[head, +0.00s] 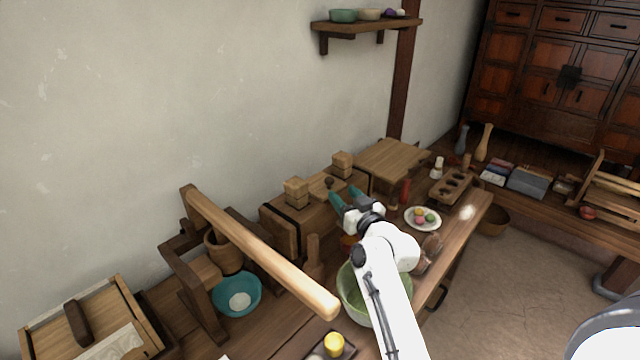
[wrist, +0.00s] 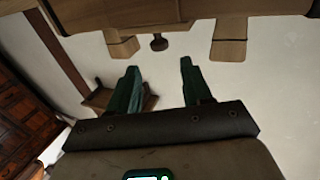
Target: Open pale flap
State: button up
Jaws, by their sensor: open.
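A long wooden chest (head: 285,233) stands against the wall on the bench. Between two upright blocks on its top lies a pale wooden panel (head: 318,187) with a dark round knob (head: 329,182); this looks like the pale flap, lying flat and closed. In the wrist view the chest appears upside down, with the knob (wrist: 159,43) between the blocks. My gripper (head: 345,194) is open, its green fingers apart and empty, just in front of the chest near the knob. In the wrist view the fingers (wrist: 160,66) point toward the wall, and the knob shows clear of them.
The left block (head: 296,193) and right block (head: 342,164) flank the panel. A long wooden lever (head: 260,250) crosses at left. A green bowl (head: 352,292) sits below my arm. A plate of sweets (head: 423,218) and a wooden board (head: 392,158) are to the right.

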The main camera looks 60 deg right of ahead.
aim_at(331, 181)
jog(key=x, duration=0.9)
jog(key=shift+p, duration=0.35)
grip_shut()
